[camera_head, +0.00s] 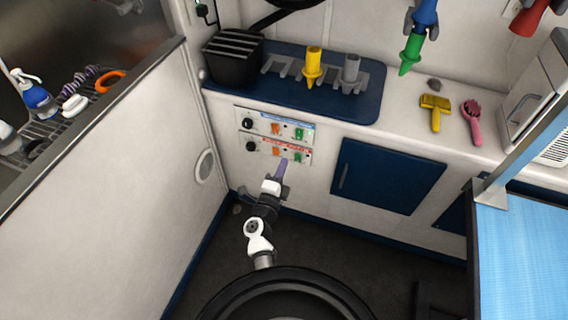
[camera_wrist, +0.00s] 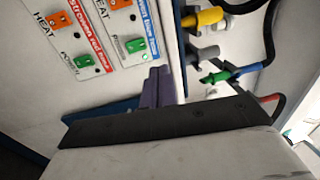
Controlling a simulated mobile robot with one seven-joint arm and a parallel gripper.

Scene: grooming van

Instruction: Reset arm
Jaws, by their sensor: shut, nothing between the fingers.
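My gripper (camera_head: 281,170) is in the middle of the head view, its purple fingers pointing up toward the control panels on the cabinet front. In the wrist view the purple fingers (camera_wrist: 158,86) are together with nothing between them. The upper control panel (camera_head: 275,125) and the lower control panel (camera_head: 275,149) each have a black knob, an orange switch and a green switch. The fingers overlap the lower edge of the lower panel in the head view; whether they touch it I cannot tell.
A blue mat (camera_head: 330,105) on the counter holds a black slotted box (camera_head: 233,62), a yellow nozzle (camera_head: 313,64) and a grey nozzle (camera_head: 351,70). A yellow brush (camera_head: 435,108) and a pink brush (camera_head: 471,116) lie to the right. A blue-topped table (camera_head: 525,250) stands at right, a partition (camera_head: 120,190) at left.

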